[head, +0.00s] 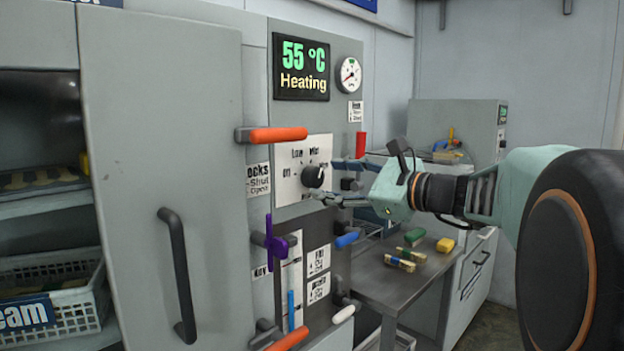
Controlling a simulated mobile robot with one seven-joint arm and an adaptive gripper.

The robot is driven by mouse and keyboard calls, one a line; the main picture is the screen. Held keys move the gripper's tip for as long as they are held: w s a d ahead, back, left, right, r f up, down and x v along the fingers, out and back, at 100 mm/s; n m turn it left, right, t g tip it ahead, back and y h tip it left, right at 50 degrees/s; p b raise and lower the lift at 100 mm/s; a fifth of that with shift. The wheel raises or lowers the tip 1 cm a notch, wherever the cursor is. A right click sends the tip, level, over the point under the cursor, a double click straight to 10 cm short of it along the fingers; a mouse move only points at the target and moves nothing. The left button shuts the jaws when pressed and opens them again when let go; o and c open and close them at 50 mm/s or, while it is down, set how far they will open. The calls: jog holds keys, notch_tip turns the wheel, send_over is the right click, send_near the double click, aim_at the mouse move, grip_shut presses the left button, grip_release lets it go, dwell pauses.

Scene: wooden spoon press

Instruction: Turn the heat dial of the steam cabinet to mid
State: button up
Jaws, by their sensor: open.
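The heat dial (313,177) is a black round knob on a white label plate (290,191) on the steam cabinet's front. The plate carries partly readable words: "Low" and what looks like "Mid" above the knob, "on" to its left. I cannot tell surely where the knob points. The cabinet's display (301,68) reads "55 °C Heating". My gripper (332,181) comes in from the right with its fingers apart, one higher and one lower, the tips close to the knob's right side. I cannot tell whether they touch it.
A red-orange handle (278,134) sticks out above the plate; a purple handle (274,240) is below left. A blue handle (347,239) lies just below my gripper. A gauge (348,75) sits upper right. A metal table (404,282) with small colored blocks stands at right.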

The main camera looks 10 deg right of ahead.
jog(key=v, duration=0.8)
jog(key=shift+s, duration=0.15)
jog(key=shift+d, duration=0.15)
